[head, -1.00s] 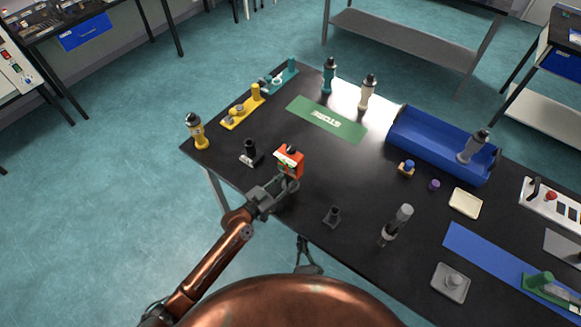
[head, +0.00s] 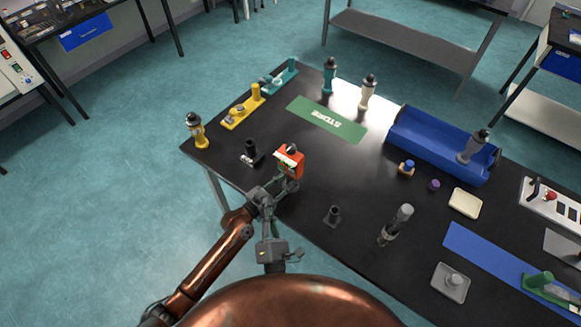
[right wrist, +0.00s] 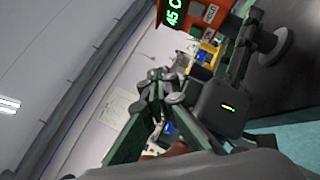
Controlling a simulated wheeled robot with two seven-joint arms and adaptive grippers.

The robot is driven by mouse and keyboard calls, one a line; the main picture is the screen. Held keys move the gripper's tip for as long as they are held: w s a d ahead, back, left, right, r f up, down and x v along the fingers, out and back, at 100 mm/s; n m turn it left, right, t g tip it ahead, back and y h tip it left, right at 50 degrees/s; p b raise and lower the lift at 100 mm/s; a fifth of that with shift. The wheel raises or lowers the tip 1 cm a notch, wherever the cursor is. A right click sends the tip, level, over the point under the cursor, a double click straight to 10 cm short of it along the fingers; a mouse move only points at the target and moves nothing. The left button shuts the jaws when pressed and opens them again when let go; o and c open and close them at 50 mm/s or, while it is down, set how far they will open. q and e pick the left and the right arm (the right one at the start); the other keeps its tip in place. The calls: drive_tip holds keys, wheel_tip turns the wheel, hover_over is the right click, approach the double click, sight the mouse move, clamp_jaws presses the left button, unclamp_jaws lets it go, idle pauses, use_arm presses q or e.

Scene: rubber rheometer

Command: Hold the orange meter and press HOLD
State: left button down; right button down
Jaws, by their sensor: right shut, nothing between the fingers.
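The orange meter (head: 289,158) is at the near left part of the black table in the head view. Its green digits and HOLD label show at the top of the right wrist view (right wrist: 190,14). My left gripper (head: 288,183) is shut on the meter's lower part. My right gripper (head: 264,207) is shut and empty, on the near side of the left gripper, and partly covers it in the head view. In the right wrist view its fingertips (right wrist: 160,84) are together, below and left of the meter and apart from it.
A small black-topped holder (head: 250,153) stands left of the meter. A dark socket (head: 332,215) and a grey-topped cylinder (head: 397,225) stand to the right. A green mat (head: 325,120) and blue bin (head: 440,150) lie farther back. The table between the meter and socket is clear.

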drive_tip(key=m, duration=0.1)
approach(286, 166)
drive_tip(key=shift+w+a+r, duration=0.3)
drive_tip(key=shift+w, duration=0.35)
drive_tip(key=shift+w+a+r, duration=0.25)
drive_tip(key=shift+w+r, duration=0.05)
drive_tip(key=shift+w, duration=0.35)
drive_tip(key=shift+w+a+r, duration=0.25)
drive_tip(key=shift+w+a, duration=0.05)
drive_tip(key=shift+w, duration=0.3)
drive_tip(key=shift+w+d, duration=0.25)
drive_tip(key=shift+w, duration=0.1)
drive_tip(key=shift+w+d, duration=0.15)
drive_tip(key=shift+w, duration=0.05)
idle(0.7)
drive_tip(key=shift+s+a, duration=0.4)
drive_tip(key=shift+s, duration=0.2)
